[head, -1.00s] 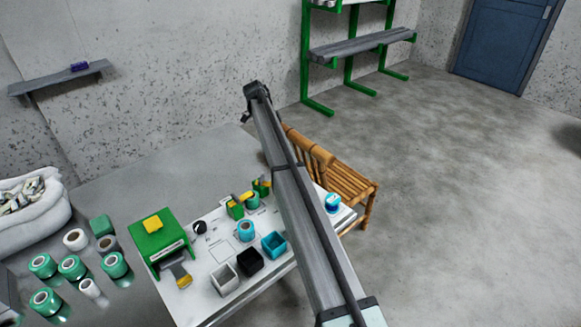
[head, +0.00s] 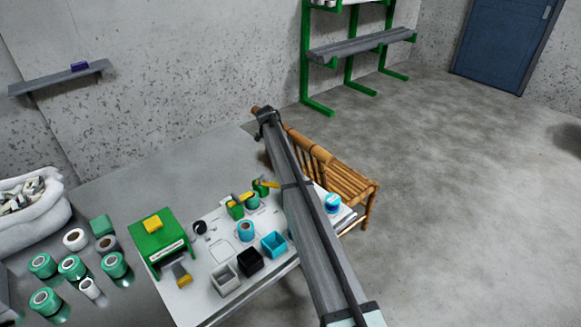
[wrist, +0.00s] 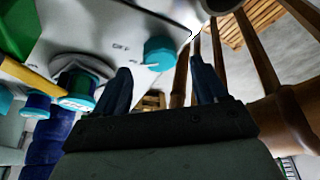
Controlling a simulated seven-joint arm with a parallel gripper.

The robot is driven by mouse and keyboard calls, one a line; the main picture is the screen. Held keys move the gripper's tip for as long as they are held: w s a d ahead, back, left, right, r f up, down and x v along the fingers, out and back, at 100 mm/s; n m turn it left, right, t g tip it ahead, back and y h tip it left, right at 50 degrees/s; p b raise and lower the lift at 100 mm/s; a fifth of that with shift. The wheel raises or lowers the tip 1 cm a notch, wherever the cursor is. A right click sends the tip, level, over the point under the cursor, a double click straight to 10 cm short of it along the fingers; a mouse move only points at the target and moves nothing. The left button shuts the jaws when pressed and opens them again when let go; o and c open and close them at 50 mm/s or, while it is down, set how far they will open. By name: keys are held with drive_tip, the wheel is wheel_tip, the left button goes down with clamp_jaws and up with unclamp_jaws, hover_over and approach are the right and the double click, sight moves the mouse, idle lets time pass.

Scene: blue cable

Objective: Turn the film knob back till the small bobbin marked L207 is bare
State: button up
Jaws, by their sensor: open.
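My gripper (wrist: 163,88) is open and empty in the wrist view, its two dark fingers apart. In the head view its dark end (head: 267,115) is beyond the table, near the chair back. A teal knob-like piece (wrist: 158,52) with a white pointer is on the pale panel, beyond the fingers and apart from them. In the head view a teal round piece with a white top (head: 332,202) is at the panel's right end, and a black knob (head: 200,227) is by the green box. A teal bobbin (head: 246,230) sits mid-panel. No L207 mark is legible.
A wooden chair (head: 340,180) stands close behind the table, its slats near my fingers. Grey, black and teal open boxes (head: 273,245) line the panel's front. A green box with a yellow top (head: 158,240) stands left, beside several green spools (head: 72,267).

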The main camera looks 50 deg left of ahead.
drive_tip(key=shift+x, duration=1.9)
drive_tip(key=shift+c, duration=0.5)
drive_tip(key=c, duration=1)
drive_tip(key=shift+o, duration=0.2)
